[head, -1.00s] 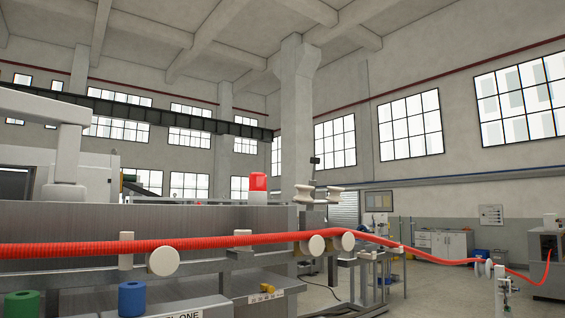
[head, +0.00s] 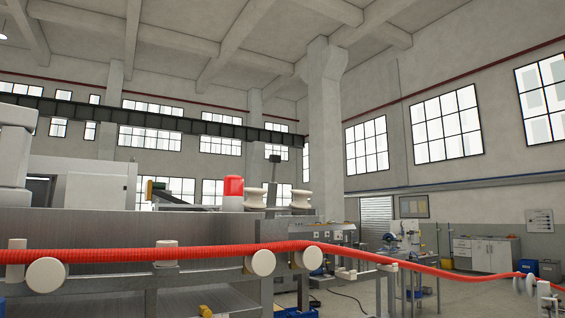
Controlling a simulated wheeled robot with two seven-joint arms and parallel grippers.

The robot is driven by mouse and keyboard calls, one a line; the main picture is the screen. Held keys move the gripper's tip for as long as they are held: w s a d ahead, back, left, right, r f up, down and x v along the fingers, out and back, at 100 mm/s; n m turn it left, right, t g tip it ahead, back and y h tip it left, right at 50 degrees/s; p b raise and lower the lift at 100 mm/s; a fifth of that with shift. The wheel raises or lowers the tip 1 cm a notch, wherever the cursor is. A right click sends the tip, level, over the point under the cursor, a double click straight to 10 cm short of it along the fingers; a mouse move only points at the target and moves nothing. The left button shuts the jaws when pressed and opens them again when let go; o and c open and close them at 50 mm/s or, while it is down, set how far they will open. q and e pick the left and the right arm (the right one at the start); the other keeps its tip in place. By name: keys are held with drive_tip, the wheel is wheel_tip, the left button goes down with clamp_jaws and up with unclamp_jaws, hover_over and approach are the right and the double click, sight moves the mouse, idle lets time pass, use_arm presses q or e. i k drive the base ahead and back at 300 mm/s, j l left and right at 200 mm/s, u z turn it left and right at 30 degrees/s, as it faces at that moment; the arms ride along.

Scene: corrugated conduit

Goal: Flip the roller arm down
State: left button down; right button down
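A raised fitting carries two cream spool-shaped rollers, a left one (head: 255,199) and a right one (head: 300,199). They stand above the red corrugated conduit (head: 150,254), apart from it, and look like the roller arm in an up position. The hinge cannot be made out. The conduit runs across the view over round white rollers (head: 260,262), then slopes down to the right. Neither of my grippers shows in the head view.
A workbench (head: 408,262) and white cabinets (head: 487,254) stand at the back right. Floor shows at the lower right.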

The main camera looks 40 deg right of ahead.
sight(254, 202)
drive_tip(key=k+l, duration=0.1)
drive_tip(key=l, duration=0.45)
drive_tip(key=k+l, duration=0.1)
drive_tip(key=l, duration=0.4)
drive_tip(key=l+u, duration=0.1)
drive_tip(key=l, duration=0.45)
drive_tip(key=k+l, duration=0.2)
drive_tip(key=l, duration=0.35)
drive_tip(key=k+l, duration=0.1)
drive_tip(key=l, duration=0.4)
